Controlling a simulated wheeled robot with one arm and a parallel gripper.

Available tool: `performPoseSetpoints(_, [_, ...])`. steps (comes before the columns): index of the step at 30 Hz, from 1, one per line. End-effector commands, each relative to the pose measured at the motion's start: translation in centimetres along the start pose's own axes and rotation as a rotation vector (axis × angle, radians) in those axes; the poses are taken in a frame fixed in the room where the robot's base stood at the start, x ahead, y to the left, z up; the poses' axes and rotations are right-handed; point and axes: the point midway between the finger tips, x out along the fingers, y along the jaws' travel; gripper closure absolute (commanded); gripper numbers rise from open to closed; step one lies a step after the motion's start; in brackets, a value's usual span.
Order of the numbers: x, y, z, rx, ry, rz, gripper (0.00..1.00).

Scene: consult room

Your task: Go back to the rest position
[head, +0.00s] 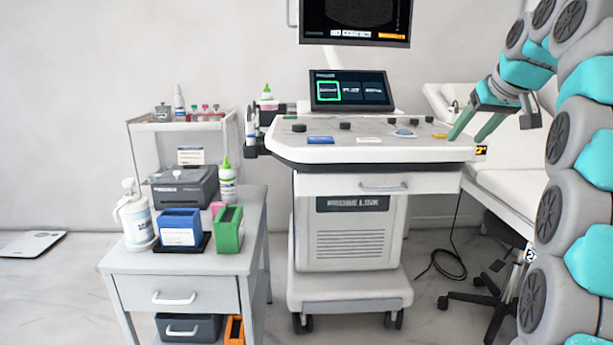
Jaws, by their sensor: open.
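My gripper (467,137) hangs at the right end of the ultrasound cart's top (345,153), fingers pointing down and to the left. Its two green fingers are apart and nothing shows between them. I cannot tell whether the fingertips touch the cart top. My arm (556,120) rises along the right side of the picture and bends over toward the cart, hiding part of the bed.
The cart carries a tilted touch screen (351,90), a monitor (355,22) and small items near the gripper. A padded bed (510,188) and a black stool base (490,300) stand behind my arm. A side table (182,264) with bins and bottles stands left.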

Motion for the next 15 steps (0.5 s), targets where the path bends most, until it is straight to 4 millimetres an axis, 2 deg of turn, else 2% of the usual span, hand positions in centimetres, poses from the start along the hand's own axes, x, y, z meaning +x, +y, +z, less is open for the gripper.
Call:
performPoseSetpoints(5, [0.8,-2.2,2.1,0.021,-0.059,-0.022,0.38])
performPoseSetpoints(8, [1.3,-3.9,4.1,0.038,-0.106,-0.034,0.38])
performPoseSetpoints(11, [2.1,-5.9,6.8,0.055,-0.166,-0.047,0.38])
performPoseSetpoints(15, [2.9,-8.6,11.4,0.074,-0.257,-0.056,0.38])
